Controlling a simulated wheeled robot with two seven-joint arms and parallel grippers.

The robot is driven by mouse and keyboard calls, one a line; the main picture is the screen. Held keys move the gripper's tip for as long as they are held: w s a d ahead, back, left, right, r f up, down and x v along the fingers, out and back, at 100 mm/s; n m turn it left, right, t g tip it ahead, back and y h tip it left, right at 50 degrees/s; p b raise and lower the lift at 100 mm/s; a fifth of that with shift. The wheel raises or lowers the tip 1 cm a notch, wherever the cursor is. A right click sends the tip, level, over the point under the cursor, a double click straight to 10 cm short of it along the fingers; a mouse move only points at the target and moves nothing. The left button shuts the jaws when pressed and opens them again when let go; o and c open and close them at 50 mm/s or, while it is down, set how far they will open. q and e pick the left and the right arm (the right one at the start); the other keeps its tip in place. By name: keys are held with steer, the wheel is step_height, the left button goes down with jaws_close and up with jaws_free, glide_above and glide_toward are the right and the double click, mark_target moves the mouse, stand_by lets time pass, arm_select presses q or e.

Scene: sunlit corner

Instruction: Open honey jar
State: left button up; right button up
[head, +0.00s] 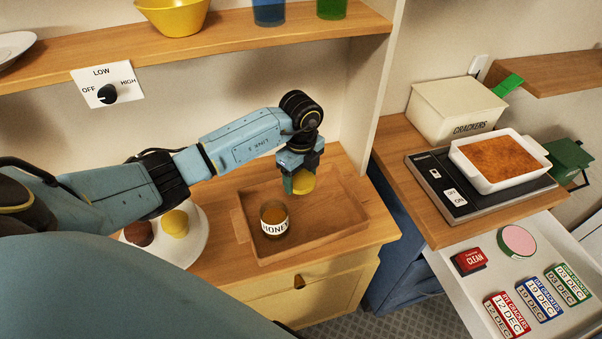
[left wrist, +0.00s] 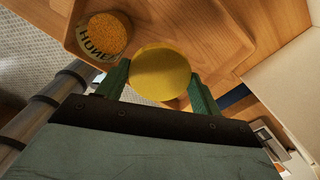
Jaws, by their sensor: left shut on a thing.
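The honey jar (head: 274,222) stands upright in a wooden tray (head: 345,222), its top open and its amber content showing. It also shows in the left wrist view (left wrist: 106,36), with the label reading HONEY. My left gripper (head: 301,182) is shut on a round yellow lid (head: 303,183). The lid lies between the green fingers in the left wrist view (left wrist: 160,72). It is held apart from the jar, above and to the right of it, over the tray. My right gripper is not in view.
A white plate (head: 196,248) with a yellow and a brown round item stands left of the tray. A shelf (head: 230,38) runs above. A cracker box (head: 452,110) and a hotplate (head: 440,190) with a white dish (head: 497,183) stand right. An open drawer (head: 480,288) holds labelled blocks.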

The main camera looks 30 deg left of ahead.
mark_target(301, 179)
arm_select(q)
step_height(301, 179, down, 11)
steer(key=b, duration=0.9)
steer(key=shift+r, duration=0.2)
steer(key=o, duration=1.2)
steer(key=shift+c, duration=0.2)
step_height(301, 179, up, 7)
steer(key=p, duration=0.6)
steer(key=shift+r, duration=0.15)
